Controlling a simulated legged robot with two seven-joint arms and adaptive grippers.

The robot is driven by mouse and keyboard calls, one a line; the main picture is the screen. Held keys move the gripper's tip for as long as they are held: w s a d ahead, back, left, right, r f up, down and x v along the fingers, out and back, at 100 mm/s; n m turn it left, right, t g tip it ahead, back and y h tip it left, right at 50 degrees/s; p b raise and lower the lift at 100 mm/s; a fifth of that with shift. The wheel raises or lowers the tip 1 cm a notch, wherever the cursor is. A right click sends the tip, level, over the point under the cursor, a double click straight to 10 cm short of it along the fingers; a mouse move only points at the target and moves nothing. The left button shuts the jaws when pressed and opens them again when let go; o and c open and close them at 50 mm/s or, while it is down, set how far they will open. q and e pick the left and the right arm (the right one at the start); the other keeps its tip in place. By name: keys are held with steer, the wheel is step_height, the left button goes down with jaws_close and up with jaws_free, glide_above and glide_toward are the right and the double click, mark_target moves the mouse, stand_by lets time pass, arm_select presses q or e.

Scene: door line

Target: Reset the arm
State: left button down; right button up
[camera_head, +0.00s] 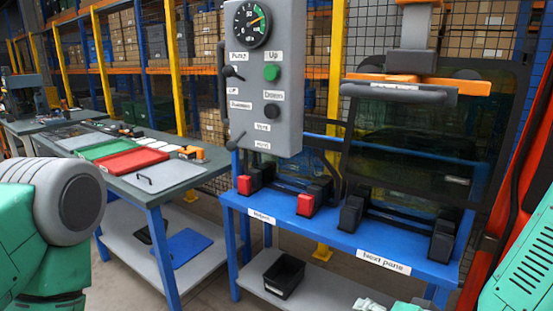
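Part of my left arm (50,225), green with a grey joint, shows at the lower left. Part of my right arm (525,260), green, shows at the lower right edge. Neither gripper can be seen, so what they hold cannot be told. A grey control panel (265,130) with a round gauge (251,24), levers and buttons labelled Up and Down hangs in the middle. To its right a grey and orange lifting device (405,85) is at the upper part of a dark glass pane (415,150).
A blue rack (340,235) labelled "Next pane" holds panes between black and red blocks. A workbench (200,180) with red, green and grey panels stands at the left. A black bin (284,275) sits on the rack's lower shelf. Shelving with boxes and mesh fencing stands behind.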

steer(key=s+d+f+n+g+h+b, duration=0.1)
steer(key=s+d+f+n+g, duration=0.2)
steer(key=s+f, duration=0.8)
steer(key=s+d+f+n+g+h+b, duration=0.1)
steer(key=s+d+f+n+g, duration=0.3)
steer(key=s+f, duration=0.8)
steer(key=d+f+g+h, duration=0.1)
steer(key=d+f+g, duration=0.1)
steer(key=d, duration=0.1)
steer(key=shift+s+d, duration=0.15)
steer(key=shift+d, duration=0.25)
